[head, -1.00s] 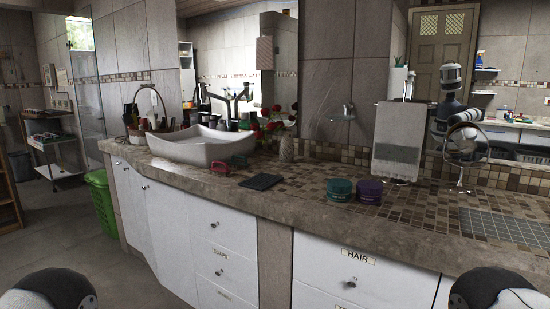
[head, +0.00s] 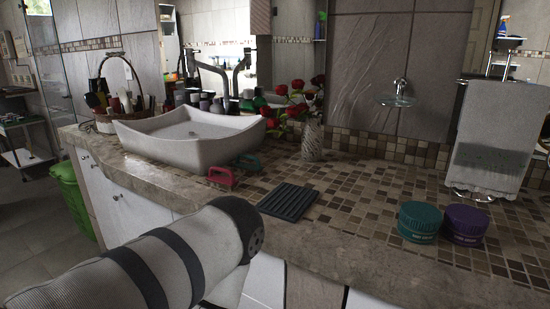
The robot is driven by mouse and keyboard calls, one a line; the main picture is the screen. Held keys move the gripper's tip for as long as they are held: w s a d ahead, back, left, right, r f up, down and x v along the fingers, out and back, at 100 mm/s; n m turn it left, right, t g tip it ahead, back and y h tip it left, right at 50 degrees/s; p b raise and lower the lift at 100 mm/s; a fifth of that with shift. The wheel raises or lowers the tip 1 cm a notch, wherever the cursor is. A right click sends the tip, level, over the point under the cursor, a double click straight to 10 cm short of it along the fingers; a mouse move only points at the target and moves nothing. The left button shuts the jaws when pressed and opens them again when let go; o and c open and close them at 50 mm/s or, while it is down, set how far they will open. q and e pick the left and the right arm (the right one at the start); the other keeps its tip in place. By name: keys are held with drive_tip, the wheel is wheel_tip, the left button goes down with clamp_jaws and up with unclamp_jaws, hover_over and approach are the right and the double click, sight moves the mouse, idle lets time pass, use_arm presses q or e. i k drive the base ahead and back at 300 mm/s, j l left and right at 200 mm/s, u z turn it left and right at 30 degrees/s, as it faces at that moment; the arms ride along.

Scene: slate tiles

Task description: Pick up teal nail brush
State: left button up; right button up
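The teal nail brush (head: 248,161) lies on the tiled counter just right of the white sink, near the sink's right corner. It looks like a small block with an arched handle. A similar pink-red nail brush (head: 222,176) lies beside it, nearer the counter's front edge. My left arm reaches in from the bottom left, in front of the cabinets and below the brushes. Its gripper is out of the picture. My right arm and gripper are not in view. Nothing touches the teal brush except the counter and perhaps the pink brush; a gap is hard to tell.
A dark slatted soap tray (head: 288,202) lies right of the brushes. A vase (head: 312,140) with red roses stands behind. Teal (head: 419,221) and purple (head: 465,224) jars stand at right. The white sink (head: 188,137) borders the brushes on the left.

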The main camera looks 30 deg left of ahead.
sight(239, 167)
drive_tip(key=j+z, duration=0.25)
drive_tip(key=j, duration=0.25)
drive_tip(key=j+z, duration=0.25)
drive_tip(key=j, duration=0.2)
drive_tip(key=k+j+z, duration=0.25)
drive_tip(key=j, duration=0.2)
drive_tip(key=i, duration=0.1)
